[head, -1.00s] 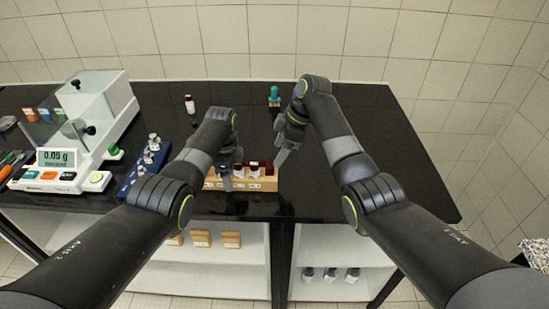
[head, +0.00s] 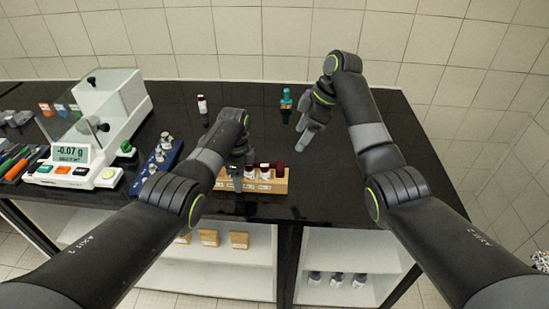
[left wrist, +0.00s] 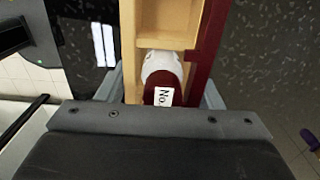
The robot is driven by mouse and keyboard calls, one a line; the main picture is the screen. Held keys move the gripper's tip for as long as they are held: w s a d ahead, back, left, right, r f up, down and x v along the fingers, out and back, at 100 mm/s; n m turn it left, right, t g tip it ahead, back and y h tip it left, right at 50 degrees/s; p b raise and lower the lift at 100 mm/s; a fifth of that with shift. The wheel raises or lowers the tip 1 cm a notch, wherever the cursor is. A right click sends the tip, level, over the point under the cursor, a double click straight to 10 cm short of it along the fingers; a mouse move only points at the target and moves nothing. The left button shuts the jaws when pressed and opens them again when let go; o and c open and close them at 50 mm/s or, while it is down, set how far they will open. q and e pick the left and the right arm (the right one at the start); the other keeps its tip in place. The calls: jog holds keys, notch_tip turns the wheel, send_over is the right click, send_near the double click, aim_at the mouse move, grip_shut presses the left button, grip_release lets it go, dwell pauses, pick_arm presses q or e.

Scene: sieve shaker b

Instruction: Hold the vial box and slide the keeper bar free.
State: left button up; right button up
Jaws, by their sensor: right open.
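The wooden vial box (head: 281,186) stands near the table's front edge, with dark-capped, white-labelled vials in it.
A balance (head: 75,170) stands at the left, with a blue rack (head: 158,168) beside it. A lone vial (head: 203,105) and a green-topped bottle (head: 286,100) stand behind. The table's right part is clear. Shelves below hold wooden blocks (head: 209,237) and bottles.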

pick_arm(q)
jog(key=o, duration=0.5)
jog(key=shift+r, duration=0.1)
notch_tip(320, 180, up, 12)
jog(key=shift+f, duration=0.1)
jog(key=shift+f, duration=0.1)
